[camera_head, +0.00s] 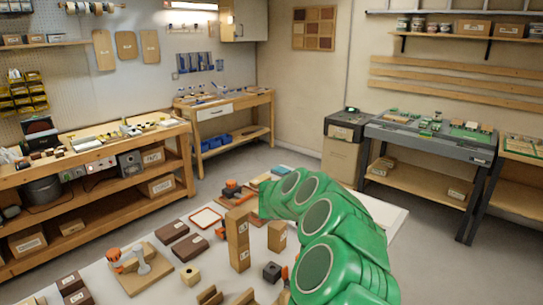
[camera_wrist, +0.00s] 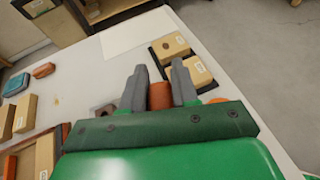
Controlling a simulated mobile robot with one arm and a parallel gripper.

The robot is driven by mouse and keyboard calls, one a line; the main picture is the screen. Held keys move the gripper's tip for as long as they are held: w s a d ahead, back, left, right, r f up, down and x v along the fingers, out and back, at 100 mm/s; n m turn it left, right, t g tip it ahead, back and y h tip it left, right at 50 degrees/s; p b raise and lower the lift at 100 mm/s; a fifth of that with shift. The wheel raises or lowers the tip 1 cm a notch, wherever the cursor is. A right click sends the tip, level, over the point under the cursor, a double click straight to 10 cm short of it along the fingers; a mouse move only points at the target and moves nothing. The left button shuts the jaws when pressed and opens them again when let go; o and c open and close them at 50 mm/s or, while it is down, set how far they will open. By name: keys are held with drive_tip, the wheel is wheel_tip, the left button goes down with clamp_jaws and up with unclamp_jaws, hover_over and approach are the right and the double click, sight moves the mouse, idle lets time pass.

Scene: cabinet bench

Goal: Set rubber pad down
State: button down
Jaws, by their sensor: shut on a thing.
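In the wrist view my gripper (camera_wrist: 159,84) has its two grey fingers on either side of an orange-brown piece, the rubber pad (camera_wrist: 160,97), and is shut on it. Only part of the pad shows between the fingers. The white tabletop (camera_wrist: 85,72) lies beyond and below the fingertips. I cannot tell how high the pad is above it. In the head view my green arm reaches over the table and hides the gripper and the pad.
Wooden blocks (camera_wrist: 170,47) lie on a dark tray just beyond the fingers. A teal block (camera_wrist: 15,84) and an orange block (camera_wrist: 43,70) lie to the left. Tall wooden blocks (camera_head: 237,240) and an orange-handled clamp (camera_head: 140,262) crowd the table.

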drive_tip(key=n+t+y, duration=0.1)
drive_tip(key=n, duration=0.1)
drive_tip(key=f+n+t+y, duration=0.1)
drive_tip(key=n+t+y, duration=0.2)
drive_tip(key=n+t, duration=0.1)
drive_tip(key=shift+s+f+y, duration=0.2)
drive_tip(key=shift+f+y, duration=0.2)
drive_tip(key=s+a+r+n+t+y, duration=0.1)
drive_tip(key=s+a+n+t+y, duration=0.1)
drive_tip(key=s+a+n+y, duration=0.4)
drive_tip(key=s+a+y, duration=0.1)
drive_tip(key=s+a, duration=0.2)
drive_tip(key=a, duration=0.1)
drive_tip(key=shift+a+r+n+t, duration=0.3)
drive_tip(key=shift+a, duration=0.1)
drive_tip(key=shift+r, duration=0.1)
wheel_tip(320, 180, up, 5)
drive_tip(key=s, duration=0.2)
drive_tip(key=shift+w+f, duration=0.35)
drive_tip(key=shift+f, duration=0.5)
drive_tip(key=shift+w+f, duration=0.4)
drive_tip(key=shift+f, duration=0.5)
drive_tip(key=shift+w+f, duration=0.35)
drive_tip(key=shift+f, duration=0.5)
